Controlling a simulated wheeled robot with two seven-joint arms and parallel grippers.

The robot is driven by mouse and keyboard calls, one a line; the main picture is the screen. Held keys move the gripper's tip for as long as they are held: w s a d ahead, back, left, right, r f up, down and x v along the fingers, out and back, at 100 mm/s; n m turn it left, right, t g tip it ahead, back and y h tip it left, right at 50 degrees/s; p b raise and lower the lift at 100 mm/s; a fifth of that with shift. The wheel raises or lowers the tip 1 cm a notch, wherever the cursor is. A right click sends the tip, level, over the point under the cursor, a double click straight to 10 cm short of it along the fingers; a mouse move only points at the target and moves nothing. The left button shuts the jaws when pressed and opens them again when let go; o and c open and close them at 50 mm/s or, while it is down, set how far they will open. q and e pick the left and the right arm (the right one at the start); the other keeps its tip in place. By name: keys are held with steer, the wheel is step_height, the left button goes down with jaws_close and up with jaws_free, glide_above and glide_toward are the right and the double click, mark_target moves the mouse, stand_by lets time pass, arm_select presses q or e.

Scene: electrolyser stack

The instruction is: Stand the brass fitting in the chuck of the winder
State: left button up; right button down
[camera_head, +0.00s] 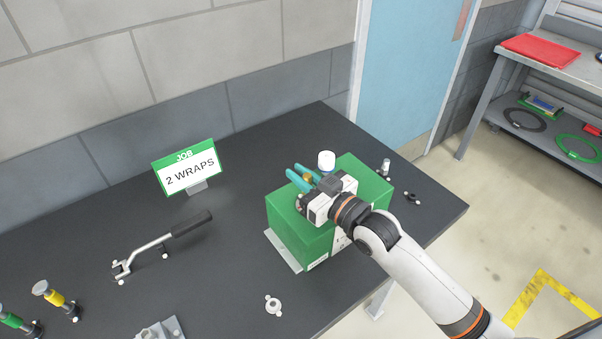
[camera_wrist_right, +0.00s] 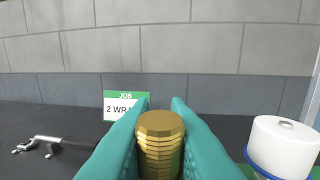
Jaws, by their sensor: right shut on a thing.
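My right gripper (camera_head: 299,174) is over the top of the green winder box (camera_head: 296,229), its teal fingers shut on the brass fitting (camera_head: 308,177). In the right wrist view the brass fitting (camera_wrist_right: 160,140) is upright between the two fingers (camera_wrist_right: 159,122), its stepped, faceted gold sides showing in the gap. The chuck is hidden by my gripper, so I cannot tell whether the fitting's lower end touches it. My left gripper is not in view.
A white cylinder (camera_head: 326,160) with a blue ring stands on the box close to my gripper. A wall runs behind.

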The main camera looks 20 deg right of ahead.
steer(key=shift+p, duration=0.5)
stand_by(0.8)
steer(key=shift+f+b, duration=0.8)
steer(key=shift+f, duration=0.35)
steer(key=shift+r, duration=0.1)
steer(key=c, duration=1.3)
jaws_free()
steer(key=b+v, duration=0.3)
steer(key=v, duration=0.9)
steer(key=shift+b, duration=0.35)
